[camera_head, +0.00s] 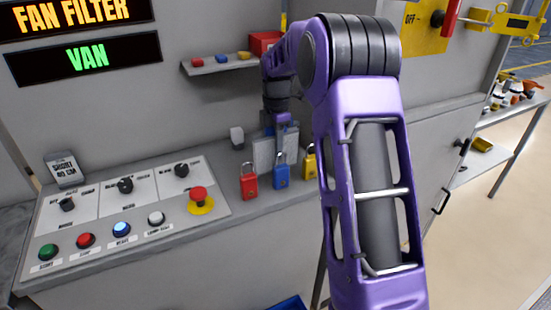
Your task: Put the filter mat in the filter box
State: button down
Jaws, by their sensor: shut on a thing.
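My gripper (281,136) is at the back of the grey counter, pointing down, beyond the padlocks. It appears shut on a flat, light grey panel, which looks like the filter mat (263,156). The panel stands about upright, close above or on the counter top; I cannot tell whether it touches. The blue padlock and my gripper hide part of it. I cannot make out the filter box for certain; the area behind my gripper and arm is partly hidden.
A red padlock (249,186), a blue padlock (281,172) and a yellow padlock (310,164) stand at the counter's front. A control panel (100,216) with knobs and buttons lies left. A wall shelf (207,66) holds small coloured items and a red box (264,42).

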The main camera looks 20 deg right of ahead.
jog(key=shift+f, duration=1.55)
jog(key=shift+f, duration=0.15)
jog(key=c, duration=1.1)
grip_release()
jog(key=shift+o, duration=0.2)
